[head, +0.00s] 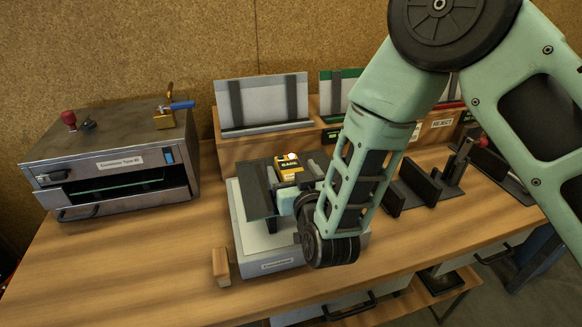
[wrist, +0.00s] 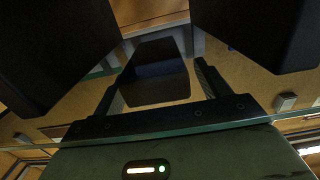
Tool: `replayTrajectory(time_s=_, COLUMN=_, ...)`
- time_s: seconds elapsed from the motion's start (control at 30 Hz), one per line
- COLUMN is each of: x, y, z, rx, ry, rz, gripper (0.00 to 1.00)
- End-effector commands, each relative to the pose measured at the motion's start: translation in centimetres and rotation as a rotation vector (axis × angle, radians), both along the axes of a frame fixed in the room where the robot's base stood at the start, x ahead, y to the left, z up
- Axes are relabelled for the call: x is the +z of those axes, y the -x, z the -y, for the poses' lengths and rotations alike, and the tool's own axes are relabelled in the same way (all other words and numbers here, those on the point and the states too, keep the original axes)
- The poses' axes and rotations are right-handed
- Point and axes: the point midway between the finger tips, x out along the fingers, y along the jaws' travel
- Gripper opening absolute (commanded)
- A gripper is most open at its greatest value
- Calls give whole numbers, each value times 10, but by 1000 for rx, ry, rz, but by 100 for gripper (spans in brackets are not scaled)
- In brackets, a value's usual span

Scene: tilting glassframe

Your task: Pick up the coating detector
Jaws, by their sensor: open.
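The likely coating detector is a small yellow and black device (head: 288,170) with a white knob on top. It sits upright over the grey labelled platform (head: 270,265), beside a dark upright panel (head: 257,190). My gripper (head: 287,200) is just in front of the device in the head view, with its fingers mostly hidden. In the wrist view my gripper (wrist: 157,80) is open, with its two dark fingers spread. A dark flat shape (wrist: 155,72) shows between them; I cannot tell what it is or whether anything touches it.
A wooden rack with panes (head: 265,150) stands behind. Dark upright holders (head: 415,185) are at the right. A wooden block (head: 221,267) stands at the platform's left; the front-left table is clear.

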Motion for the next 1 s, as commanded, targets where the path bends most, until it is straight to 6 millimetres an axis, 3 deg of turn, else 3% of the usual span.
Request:
replayTrajectory(time_s=0.27, x=-1, y=-4, z=-1, rx=0, ry=1, rz=0, gripper=76)
replayTrajectory(time_s=0.47, x=-1, y=-4, z=-1, rx=0, ry=1, rz=0, gripper=23)
replayTrajectory(time_s=0.8, x=2, y=-4, z=-1, rx=0, ry=-1, rz=2, gripper=19)
replayTrajectory(time_s=1.0, x=16, y=-4, z=-1, rx=0, ry=-2, rz=4, gripper=19)
